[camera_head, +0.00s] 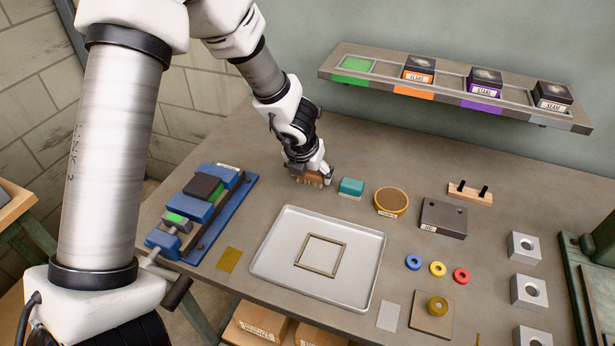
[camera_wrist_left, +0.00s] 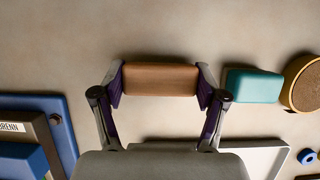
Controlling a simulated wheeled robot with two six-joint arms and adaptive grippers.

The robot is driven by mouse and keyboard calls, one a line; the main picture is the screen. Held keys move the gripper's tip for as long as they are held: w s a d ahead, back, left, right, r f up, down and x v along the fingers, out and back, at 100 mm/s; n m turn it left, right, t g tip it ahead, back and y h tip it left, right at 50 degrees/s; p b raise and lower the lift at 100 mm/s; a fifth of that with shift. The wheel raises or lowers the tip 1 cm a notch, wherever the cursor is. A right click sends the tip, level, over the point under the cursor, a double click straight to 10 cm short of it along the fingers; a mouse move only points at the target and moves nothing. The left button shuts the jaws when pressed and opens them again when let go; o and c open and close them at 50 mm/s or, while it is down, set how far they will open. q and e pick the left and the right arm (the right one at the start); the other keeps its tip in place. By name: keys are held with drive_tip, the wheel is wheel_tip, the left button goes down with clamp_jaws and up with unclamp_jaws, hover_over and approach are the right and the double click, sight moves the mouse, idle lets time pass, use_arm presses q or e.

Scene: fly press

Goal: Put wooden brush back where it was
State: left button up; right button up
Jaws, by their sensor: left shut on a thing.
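The wooden brush (camera_head: 314,179) is at the back of the workbench, left of a teal block. In the left wrist view the brush's brown wooden back (camera_wrist_left: 160,79) lies between the two fingers. My left gripper (camera_head: 309,172) is shut on it from above, and the fingers (camera_wrist_left: 160,82) press on its two ends. Bristles show below the gripper, at or close to the bench top; I cannot tell if they touch it. My right gripper is not in view.
The teal block (camera_head: 351,187) stands just right of the brush, with a round tin (camera_head: 391,201) beyond it. A metal tray (camera_head: 270,262) holding a square frame lies in front. A blue vise-like fixture (camera_head: 226,205) stands left. A wall shelf (camera_head: 450,92) holds labelled boxes.

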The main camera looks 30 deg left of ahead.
use_arm(q)
drive_tip(key=shift+s+r, duration=0.1)
drive_tip(key=shift+s, duration=0.05)
drive_tip(key=shift+s+d+r, duration=0.1)
drive_tip(key=shift+d+r, duration=0.05)
drive_tip(key=shift+d+f, duration=0.2)
drive_tip(key=shift+f, duration=0.05)
drive_tip(key=o, duration=1.2)
drive_tip(key=shift+a, duration=0.1)
drive_tip(key=shift+c, duration=0.2)
drive_tip(key=shift+o, duration=0.7)
drive_tip(key=shift+a+f, duration=0.1)
